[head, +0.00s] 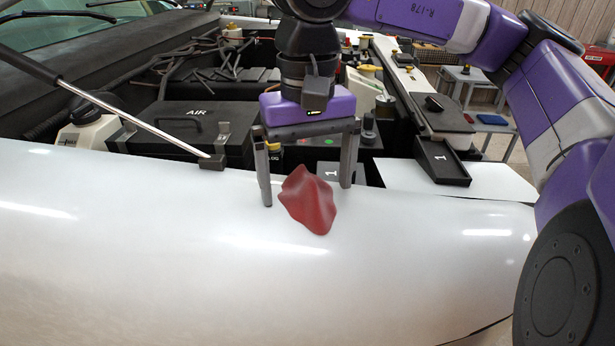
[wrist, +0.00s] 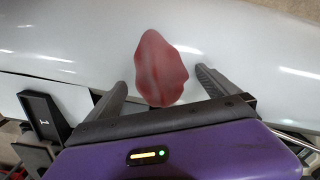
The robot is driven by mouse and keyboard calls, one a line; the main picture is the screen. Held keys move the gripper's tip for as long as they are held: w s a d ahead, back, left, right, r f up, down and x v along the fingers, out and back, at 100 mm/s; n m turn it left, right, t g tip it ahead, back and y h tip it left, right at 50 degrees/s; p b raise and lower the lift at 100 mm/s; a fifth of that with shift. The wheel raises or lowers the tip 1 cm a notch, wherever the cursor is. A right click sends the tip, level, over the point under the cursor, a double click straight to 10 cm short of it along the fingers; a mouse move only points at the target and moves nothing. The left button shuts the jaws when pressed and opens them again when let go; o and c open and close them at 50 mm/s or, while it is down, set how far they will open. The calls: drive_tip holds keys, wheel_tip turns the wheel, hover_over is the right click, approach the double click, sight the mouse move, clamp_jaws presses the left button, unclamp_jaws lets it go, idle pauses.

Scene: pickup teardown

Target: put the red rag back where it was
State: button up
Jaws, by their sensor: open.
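The red rag (head: 309,201) lies crumpled on the white fender (head: 130,240), near its inner edge by the engine bay. It also shows in the wrist view (wrist: 160,68), on the pale curved surface just beyond the fingers. My gripper (head: 306,192) is open, its two fingers pointing down on either side of the rag's upper part. In the wrist view my gripper (wrist: 160,88) has the rag between and ahead of its fingertips. I see no finger touching the rag. How high the fingertips are above the fender is hard to tell.
The open engine bay lies behind the fender, with a black AIR box (head: 185,128) left of my gripper. A grey hood prop (head: 140,122) slants down to the bay's edge. The fender's left stretch is clear.

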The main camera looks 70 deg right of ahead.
sight(308, 174)
drive_tip(key=shift+r, duration=0.1)
drive_tip(key=shift+r+p, duration=0.25)
drive_tip(key=shift+p, duration=0.25)
wheel_tip(308, 174, up, 12)
drive_tip(key=b, duration=0.1)
drive_tip(key=shift+f, duration=0.15)
drive_tip(key=shift+d, duration=0.1)
